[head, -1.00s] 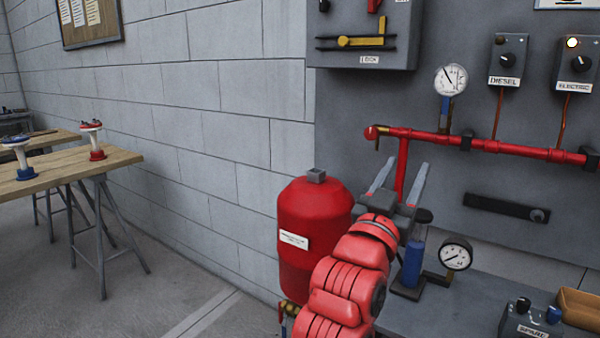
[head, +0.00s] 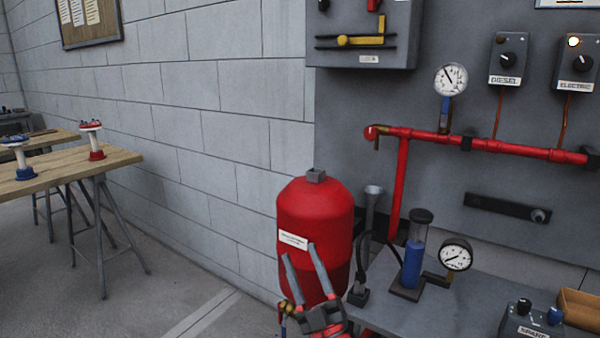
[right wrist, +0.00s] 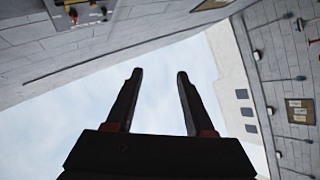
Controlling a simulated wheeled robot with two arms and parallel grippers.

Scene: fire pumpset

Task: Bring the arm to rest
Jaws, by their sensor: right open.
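My right gripper (head: 302,268) is low in the head view, in front of the red tank (head: 313,215). Its two grey fingers point up and stand apart with nothing between them. In the right wrist view the same open fingers (right wrist: 155,85) show dark against pale sky, with walls around. Most of my right arm is below the head view's edge; a bit of red shows under the gripper. My left gripper is not in view.
A grey bench (head: 400,318) holds a blue cylinder (head: 413,262), a pressure gauge (head: 456,255) and a spare control box (head: 531,322). A red pipe (head: 480,145) runs along the panel. Wooden tables (head: 110,162) stand at left, with open floor between.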

